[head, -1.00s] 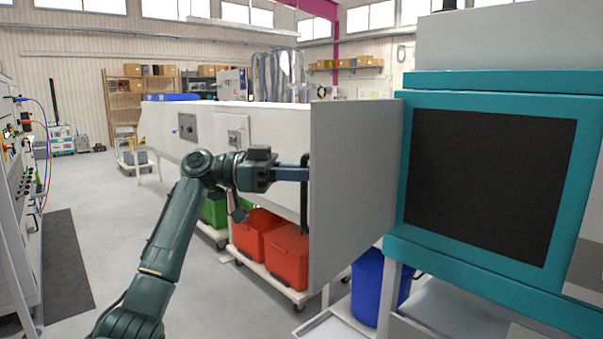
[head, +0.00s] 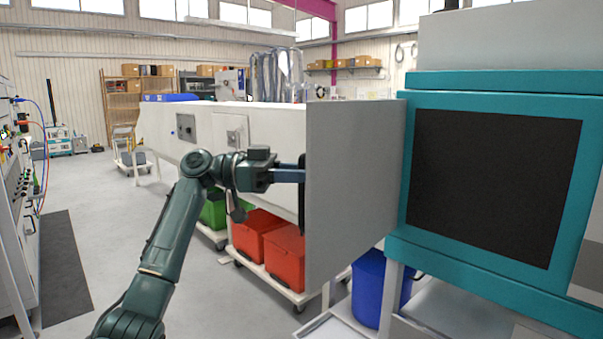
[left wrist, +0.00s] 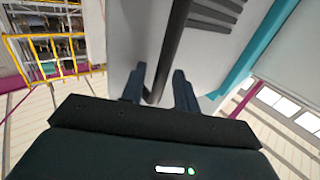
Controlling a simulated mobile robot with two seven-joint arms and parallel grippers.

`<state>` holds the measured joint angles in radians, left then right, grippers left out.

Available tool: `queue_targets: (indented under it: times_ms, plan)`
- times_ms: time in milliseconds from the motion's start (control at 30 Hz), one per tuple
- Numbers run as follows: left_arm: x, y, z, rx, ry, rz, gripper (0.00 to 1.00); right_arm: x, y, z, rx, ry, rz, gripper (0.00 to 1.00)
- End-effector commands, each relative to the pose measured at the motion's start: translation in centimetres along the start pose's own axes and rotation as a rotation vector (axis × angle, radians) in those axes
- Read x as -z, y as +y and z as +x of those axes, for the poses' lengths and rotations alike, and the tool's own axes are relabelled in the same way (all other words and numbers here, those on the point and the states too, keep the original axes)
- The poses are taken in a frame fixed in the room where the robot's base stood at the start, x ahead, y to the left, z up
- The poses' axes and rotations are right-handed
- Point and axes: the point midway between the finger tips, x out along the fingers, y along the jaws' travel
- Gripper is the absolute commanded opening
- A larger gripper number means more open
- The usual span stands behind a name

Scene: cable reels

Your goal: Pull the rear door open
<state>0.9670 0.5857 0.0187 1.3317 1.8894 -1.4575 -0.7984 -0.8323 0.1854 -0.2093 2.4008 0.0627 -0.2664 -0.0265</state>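The rear door (head: 352,185) is a flat grey panel beside the teal machine (head: 400,180). It stands swung out, with its broad face towards the head camera. My right gripper is not in view.
A blue bin (head: 372,285) is under the machine. A long white cabinet (head: 220,150) runs behind my arm. Floor at left is clear, with a dark mat (head: 62,270).

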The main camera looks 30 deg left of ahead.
Motion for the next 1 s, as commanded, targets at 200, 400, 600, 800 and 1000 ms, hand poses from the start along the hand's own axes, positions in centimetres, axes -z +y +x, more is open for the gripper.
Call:
queue_targets:
  times_ms: [200, 400, 600, 800, 1000]
  plan:
    - [0.0, 0.0, -0.1, -0.001, -0.001, 0.000, 0.30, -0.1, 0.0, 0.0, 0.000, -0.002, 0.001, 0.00]
    - [-0.1, 0.0, -2.2, 0.002, 0.000, -0.001, 0.30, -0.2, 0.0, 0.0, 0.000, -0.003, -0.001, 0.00]
    - [0.0, -0.1, -6.7, 0.003, 0.000, -0.001, 0.30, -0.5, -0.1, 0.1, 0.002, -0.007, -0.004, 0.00]
    - [0.0, 0.0, -10.7, 0.001, 0.001, -0.001, 0.30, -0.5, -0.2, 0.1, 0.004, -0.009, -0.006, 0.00]
    - [0.1, 0.0, -12.8, 0.000, 0.001, 0.000, 0.30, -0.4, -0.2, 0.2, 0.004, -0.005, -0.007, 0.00]
